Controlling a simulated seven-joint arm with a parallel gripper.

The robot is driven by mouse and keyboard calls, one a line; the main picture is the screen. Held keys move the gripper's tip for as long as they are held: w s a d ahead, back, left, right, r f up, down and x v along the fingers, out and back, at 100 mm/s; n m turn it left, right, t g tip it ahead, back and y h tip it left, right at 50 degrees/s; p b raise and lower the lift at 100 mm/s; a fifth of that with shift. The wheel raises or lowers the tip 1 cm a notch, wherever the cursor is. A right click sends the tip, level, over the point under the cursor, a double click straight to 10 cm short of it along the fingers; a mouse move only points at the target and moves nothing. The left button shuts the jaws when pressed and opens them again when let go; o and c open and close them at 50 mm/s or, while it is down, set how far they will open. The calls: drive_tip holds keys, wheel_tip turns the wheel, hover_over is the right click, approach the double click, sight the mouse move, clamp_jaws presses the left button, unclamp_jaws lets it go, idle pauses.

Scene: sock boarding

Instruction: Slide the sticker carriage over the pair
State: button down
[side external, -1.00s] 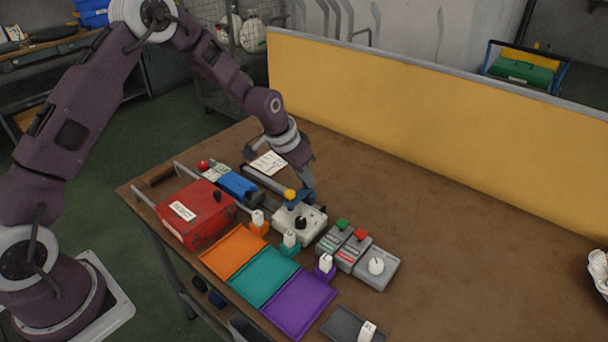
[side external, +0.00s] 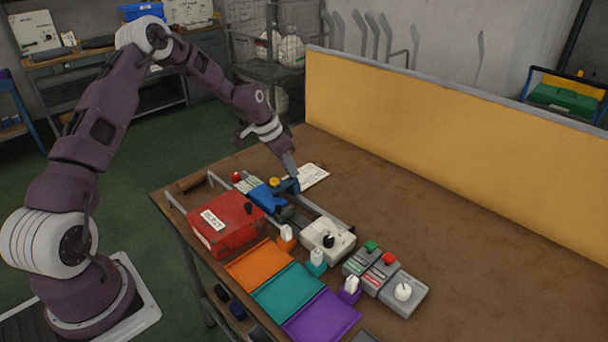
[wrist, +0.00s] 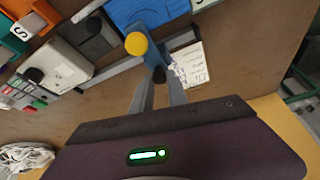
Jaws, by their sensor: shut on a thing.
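The sticker carriage is a small blue bracket (side external: 289,187) with a yellow knob (side external: 275,182) on top. It is at the rail's far end, beside the blue folded pair (side external: 263,196). From this angle I cannot tell how far it overlaps the pair. My gripper (side external: 292,178) comes down from above, shut on the bracket. In the wrist view the fingertips (wrist: 160,80) close at the bracket (wrist: 152,55), just below the yellow knob (wrist: 136,43). The ribbed blue pair (wrist: 150,10) is partly cut off at the top edge.
A red box (side external: 226,222) is left of the pair. Orange (side external: 260,264), teal (side external: 286,291) and purple trays are in front. A paper sheet (side external: 316,175) lies behind.

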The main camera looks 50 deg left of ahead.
drive_tip(key=shift+a, duration=0.9)
drive_tip(key=c, duration=1.3)
unclamp_jaws()
drive_tip(key=v, duration=0.7)
